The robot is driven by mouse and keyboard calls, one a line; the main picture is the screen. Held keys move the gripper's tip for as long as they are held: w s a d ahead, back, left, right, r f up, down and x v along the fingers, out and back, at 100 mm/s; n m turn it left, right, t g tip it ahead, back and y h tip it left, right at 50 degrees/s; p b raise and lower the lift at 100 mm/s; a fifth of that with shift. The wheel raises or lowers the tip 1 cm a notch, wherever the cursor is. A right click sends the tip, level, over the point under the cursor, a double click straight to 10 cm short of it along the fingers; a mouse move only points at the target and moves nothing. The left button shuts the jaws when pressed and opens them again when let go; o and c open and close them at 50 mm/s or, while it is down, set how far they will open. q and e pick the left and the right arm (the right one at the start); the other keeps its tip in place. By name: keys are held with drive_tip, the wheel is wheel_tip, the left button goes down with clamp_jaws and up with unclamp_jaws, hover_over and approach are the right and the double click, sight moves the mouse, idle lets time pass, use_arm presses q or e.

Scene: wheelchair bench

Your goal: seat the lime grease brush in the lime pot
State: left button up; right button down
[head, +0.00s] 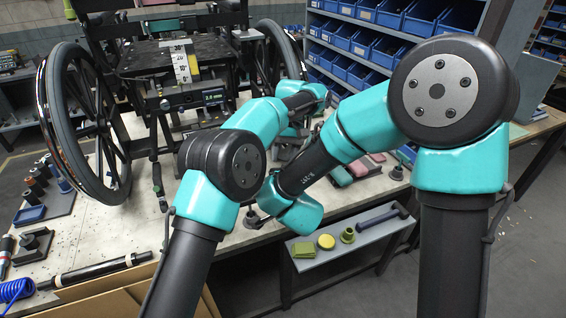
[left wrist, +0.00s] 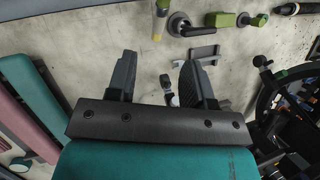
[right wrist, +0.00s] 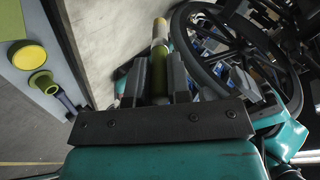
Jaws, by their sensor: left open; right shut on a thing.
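The lime pot (head: 347,235) stands on the low side shelf in front of the bench. It also shows at the left of the right wrist view (right wrist: 42,82), with its round opening visible. My right gripper (right wrist: 158,76) is shut on the lime grease brush (right wrist: 159,55). The brush has an olive-lime body, a pale band and a yellow end, and points away from the gripper, apart from the pot. In the head view my right arm hides most of the brush. My left gripper (left wrist: 157,85) is open and empty above the bench, far from the pot.
A yellow disc (head: 326,241) and a green folded block (head: 304,249) sit beside the pot on the shelf (head: 330,262). A dark-blue tool (head: 383,218) lies to its right. The wheelchair's wheel (head: 70,125) stands on the bench. Blue bins (head: 365,43) fill the rack behind.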

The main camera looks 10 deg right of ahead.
use_arm(q)
drive_tip(key=shift+f, duration=0.1)
drive_tip(key=x, duration=1.2)
drive_tip(key=shift+a, duration=0.1)
clamp_jaws()
use_arm(e)
drive_tip(key=c, duration=1)
unclamp_jaws()
drive_tip(key=v, duration=1.2)
